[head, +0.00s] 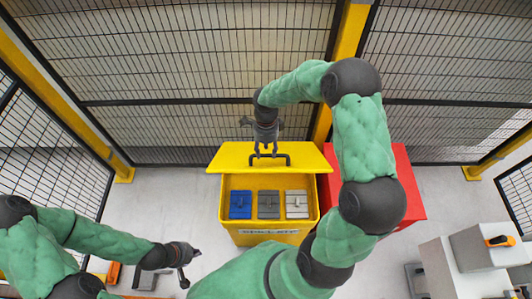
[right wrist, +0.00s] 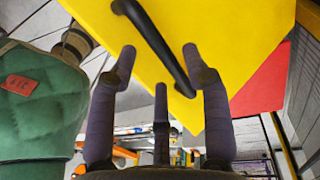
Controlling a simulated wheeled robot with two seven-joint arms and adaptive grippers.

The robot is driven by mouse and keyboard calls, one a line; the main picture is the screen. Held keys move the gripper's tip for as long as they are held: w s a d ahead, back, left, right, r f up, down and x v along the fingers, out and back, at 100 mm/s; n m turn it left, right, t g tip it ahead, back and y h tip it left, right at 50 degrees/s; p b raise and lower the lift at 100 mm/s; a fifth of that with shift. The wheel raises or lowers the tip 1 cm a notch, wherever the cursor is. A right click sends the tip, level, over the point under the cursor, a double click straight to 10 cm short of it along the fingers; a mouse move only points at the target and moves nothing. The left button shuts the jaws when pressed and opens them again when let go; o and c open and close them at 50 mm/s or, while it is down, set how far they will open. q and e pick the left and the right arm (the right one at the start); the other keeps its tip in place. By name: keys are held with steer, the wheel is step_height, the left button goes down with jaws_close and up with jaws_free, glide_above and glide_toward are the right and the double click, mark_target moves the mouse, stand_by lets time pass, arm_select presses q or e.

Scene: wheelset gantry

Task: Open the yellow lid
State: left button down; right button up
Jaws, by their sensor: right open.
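The yellow lid (head: 228,160) is raised at the back of the yellow box (head: 250,238), and the box's inside shows in the head view. A dark bar handle (head: 283,158) is on the lid. My right gripper (head: 265,150) is at this handle. In the right wrist view, its fingers (right wrist: 158,62) are spread on either side of the handle (right wrist: 162,48), close to the lid (right wrist: 225,35); contact cannot be told. My left gripper (head: 194,268) is open and empty, low at the left, away from the box.
Blue, grey and light grey blocks (head: 240,204) sit in the box. A red box (head: 405,190) stands close at its right. Wire fencing (head: 200,60) with yellow posts closes off the back. Pale cabinets (head: 480,245) stand at the far right.

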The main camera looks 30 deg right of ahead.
steer(key=shift+s+f, duration=0.1)
steer(key=shift+f, duration=0.75)
jaws_close()
steer(key=shift+w+d+r+p, duration=0.25)
steer(key=shift+w+r+p, duration=0.05)
steer(key=shift+w+r, duration=0.25)
steer(key=w+d+r+p, duration=0.1)
steer(key=w+d+r, duration=0.1)
steer(key=w, duration=0.4)
steer(key=w+d+r+p, duration=0.1)
steer(key=w+d+r, duration=0.2)
steer(key=w+d, duration=0.2)
steer(key=w+d+r+g+p, duration=0.1)
steer(key=w+d+r+p, duration=0.1)
steer(key=w+d, duration=0.2)
steer(key=shift+w+d+r+y, duration=0.15)
steer(key=shift+w+r+y, duration=0.15)
steer(key=shift+w, duration=1.35)
